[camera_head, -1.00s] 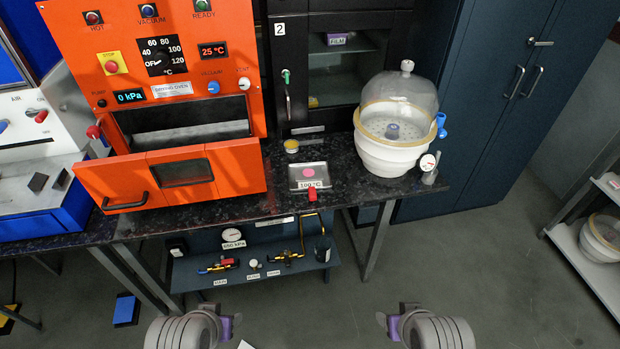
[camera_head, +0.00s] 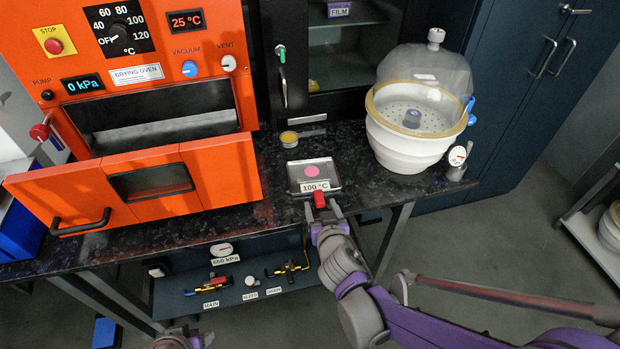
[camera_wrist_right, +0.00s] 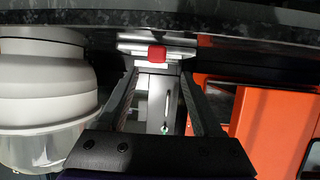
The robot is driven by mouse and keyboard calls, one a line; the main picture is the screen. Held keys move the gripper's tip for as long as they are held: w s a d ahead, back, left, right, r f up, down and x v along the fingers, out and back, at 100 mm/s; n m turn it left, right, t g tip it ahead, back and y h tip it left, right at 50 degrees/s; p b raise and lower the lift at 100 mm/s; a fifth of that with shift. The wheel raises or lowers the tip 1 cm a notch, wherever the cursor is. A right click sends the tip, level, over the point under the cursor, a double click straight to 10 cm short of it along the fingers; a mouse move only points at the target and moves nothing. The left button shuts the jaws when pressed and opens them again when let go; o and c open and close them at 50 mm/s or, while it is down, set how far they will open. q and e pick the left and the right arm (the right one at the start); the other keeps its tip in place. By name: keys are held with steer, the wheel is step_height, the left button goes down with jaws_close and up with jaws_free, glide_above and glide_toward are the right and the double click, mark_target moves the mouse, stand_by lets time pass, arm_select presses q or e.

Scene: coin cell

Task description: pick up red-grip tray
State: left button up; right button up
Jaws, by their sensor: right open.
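The red-grip tray (camera_head: 299,180) is a shallow metal tray on the dark speckled bench, with a pink disc (camera_head: 311,171) in it and a "100 °C" label on its front. Its red grip (camera_head: 319,199) points out over the bench's front edge. My right gripper (camera_head: 323,209) is open at the red grip, with its fingertips around or just short of it. In the right wrist view the red grip (camera_wrist_right: 157,53) shows between the two open fingers (camera_wrist_right: 157,85). My left gripper (camera_head: 190,340) is only partly in view at the bottom edge of the head view.
The orange drying oven (camera_head: 150,110), its front door open, stands left of the tray. A white desiccator with a clear dome (camera_head: 410,130) stands to the right. A small yellow-topped container (camera_head: 289,138) sits behind the tray. A lower shelf (camera_head: 235,285) carries valves.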

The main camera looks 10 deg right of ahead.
mark_target(320, 199)
steer(key=x, duration=0.2)
steer(key=b+x, duration=0.1)
steer(key=x, duration=0.3)
steer(key=shift+s+d+f, duration=0.1)
steer(key=shift+d+f, duration=0.2)
steer(key=shift+f, duration=0.05)
steer(key=shift+w+f, duration=0.15)
steer(key=shift+w, duration=0.25)
jaws_close()
